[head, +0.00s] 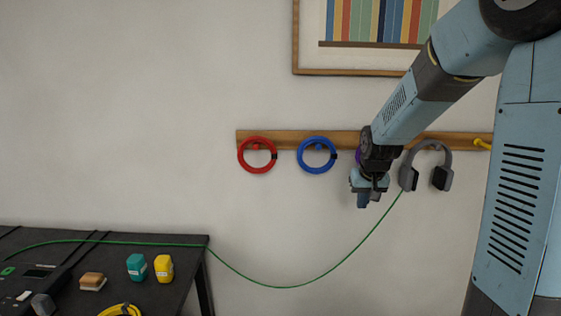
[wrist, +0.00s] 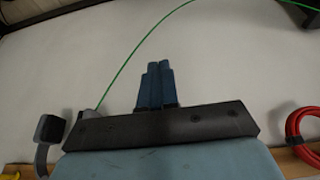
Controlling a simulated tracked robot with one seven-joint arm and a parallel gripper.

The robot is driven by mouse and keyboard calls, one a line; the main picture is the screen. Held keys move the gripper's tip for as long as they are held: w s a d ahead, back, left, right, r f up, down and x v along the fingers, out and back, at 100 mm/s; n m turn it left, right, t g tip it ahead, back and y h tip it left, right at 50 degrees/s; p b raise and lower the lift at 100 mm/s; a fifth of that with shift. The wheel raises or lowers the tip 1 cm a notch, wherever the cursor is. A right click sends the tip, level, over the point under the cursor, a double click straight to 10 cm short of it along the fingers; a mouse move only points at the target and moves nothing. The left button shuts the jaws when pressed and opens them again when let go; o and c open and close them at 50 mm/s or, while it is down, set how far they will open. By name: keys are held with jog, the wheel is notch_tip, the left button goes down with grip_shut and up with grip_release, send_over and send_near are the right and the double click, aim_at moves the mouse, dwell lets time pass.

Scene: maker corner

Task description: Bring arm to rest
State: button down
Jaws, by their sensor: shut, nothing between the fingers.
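My gripper (head: 363,200) hangs from my blue-grey arm in front of the wall, pointing down, at the right of the head view. Its two blue fingers are together with nothing between them; they also show shut in the wrist view (wrist: 158,68). The gripper is above and to the right of the table, clear of it. Part of the wooden rail and a purple item behind my wrist are mostly hidden by it.
A wooden rail (head: 288,138) holds a red ring (head: 243,161), a blue ring (head: 303,168) and grey headphones (head: 409,178). A green cable (head: 288,287) sags from near the headphones to the black table (head: 160,293), which bears small items. A framed picture (head: 296,40) hangs above.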

jog(key=s+r, duration=0.4)
jog(key=s, duration=0.5)
jog(key=s+r+t, duration=0.1)
jog(key=s+r, duration=0.3)
jog(key=s, duration=0.5)
jog(key=s+r, duration=0.4)
jog(key=s, duration=0.6)
jog(key=shift+r+t, duration=0.2)
jog(key=shift+t, duration=0.1)
jog(key=shift+s, duration=0.1)
